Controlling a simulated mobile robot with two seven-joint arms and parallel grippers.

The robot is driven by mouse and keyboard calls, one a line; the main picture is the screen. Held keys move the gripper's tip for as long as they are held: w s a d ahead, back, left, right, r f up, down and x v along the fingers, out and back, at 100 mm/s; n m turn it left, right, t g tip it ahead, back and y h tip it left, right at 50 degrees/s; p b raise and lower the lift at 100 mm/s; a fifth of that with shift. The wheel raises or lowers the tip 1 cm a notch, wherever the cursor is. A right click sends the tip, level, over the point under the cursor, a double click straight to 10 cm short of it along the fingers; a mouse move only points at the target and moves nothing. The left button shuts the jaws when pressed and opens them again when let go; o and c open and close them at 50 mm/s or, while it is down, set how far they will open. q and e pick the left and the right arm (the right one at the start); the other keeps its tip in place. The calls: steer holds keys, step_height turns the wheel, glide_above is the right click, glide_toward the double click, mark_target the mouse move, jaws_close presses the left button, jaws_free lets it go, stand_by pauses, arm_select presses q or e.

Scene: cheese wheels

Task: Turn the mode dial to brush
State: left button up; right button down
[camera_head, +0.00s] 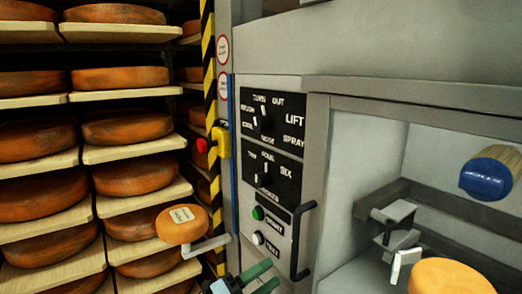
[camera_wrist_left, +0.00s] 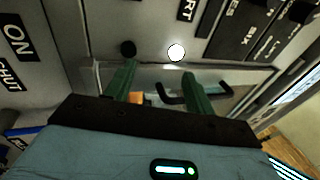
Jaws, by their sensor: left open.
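The mode dial (camera_head: 264,124) is a dark knob on the upper black panel of the grey cabinet. Its white pointer mark stands nearly upright, towards the TURN label. The BRUSH label sits to the upper left of the knob; other labels around it read OUT, LIFT and SPRAY. My left gripper (camera_head: 263,277) is at the bottom edge of the head view, below the dial and apart from it. In the left wrist view its two green fingers (camera_wrist_left: 160,90) are spread with nothing held between them. The mode dial cannot be made out clearly in the wrist view.
A second dial (camera_head: 264,179) sits below, with a green button (camera_head: 258,213), a white button (camera_head: 258,238) and a black bar handle (camera_head: 302,242). A red button (camera_head: 202,145) on a yellow box stands left. Cheese shelves fill the left; an open chamber lies right.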

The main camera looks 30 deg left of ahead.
arm_select(q)
steer(key=w+a+r+m+g+h+b, duration=0.1)
steer(key=w+r+m+g+h, duration=0.15)
steer(key=r+m, duration=0.8)
steer(key=w+r+m+g+h+b, duration=0.1)
steer(key=r+m+g+h+b, duration=0.2)
steer(key=r+m, duration=0.7)
steer(key=m+t+y+b, duration=0.1)
steer(key=m+t+y, duration=0.2)
steer(key=m+y, duration=0.55)
glide_toward(256, 125)
steer(key=w+n, duration=0.1)
steer(key=w, duration=0.1)
steer(key=p+x, duration=0.1)
steer(key=x, duration=0.5)
steer(key=shift+s+d+r+p, duration=0.1)
steer(key=shift+d+r+p, duration=0.1)
steer(key=shift+d+p, duration=0.25)
steer(key=shift+w+d, duration=0.25)
steer(key=shift+w, duration=0.35)
steer(key=shift+w+f, duration=0.15)
steer(key=shift+w, duration=0.05)
arm_select(e)
steer(key=shift+g, duration=0.4)
steer(key=s+f, duration=0.2)
steer(key=f, duration=0.2)
steer(key=shift+s+a+f, duration=0.1)
steer(key=shift+s+a, duration=0.3)
